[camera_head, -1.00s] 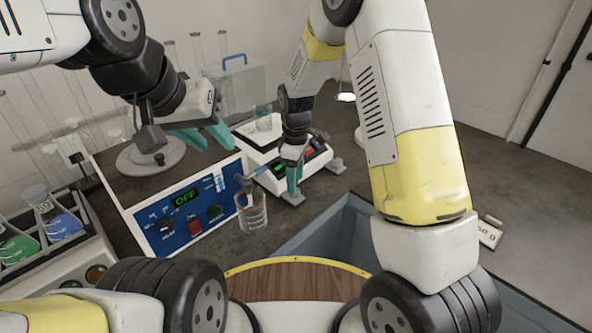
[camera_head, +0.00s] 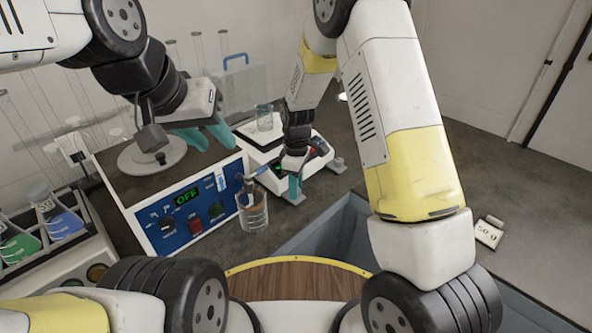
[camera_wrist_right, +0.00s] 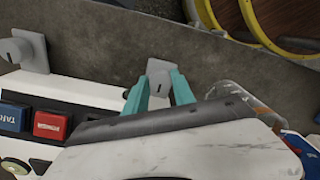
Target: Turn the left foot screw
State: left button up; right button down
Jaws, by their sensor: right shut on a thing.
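The left foot screw (camera_wrist_right: 159,68) is a small grey slotted piece at the balance's front edge. In the right wrist view it sits between the teal fingertips of my right gripper (camera_wrist_right: 160,88), which is shut on it. In the head view my right gripper (camera_head: 294,185) points down at the balance's near corner and mostly hides this screw (camera_head: 293,199). The white balance (camera_head: 262,157) carries a glass beaker. The other foot screw (camera_head: 338,165) shows to the right, and in the wrist view at the left (camera_wrist_right: 30,52). My left gripper (camera_head: 205,136) is open and empty, above the blue-panelled device.
A glass beaker (camera_head: 253,210) stands close to the left of my right gripper, with a spout over it. The device (camera_head: 187,208) reads OFF. A flask rack (camera_head: 50,240) is at the left. A small 50 g plate (camera_head: 488,232) lies at the right, where the table is largely clear.

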jog(key=shift+m, duration=0.3)
jog(key=m, duration=0.5)
jog(key=shift+m, duration=0.3)
jog(key=m, duration=0.5)
jog(key=shift+m, duration=0.4)
jog(key=c, duration=1.1)
grip_release()
jog(key=shift+o, duration=0.2)
jog(key=shift+d+r, duration=0.1)
jog(key=shift+r, duration=3.85)
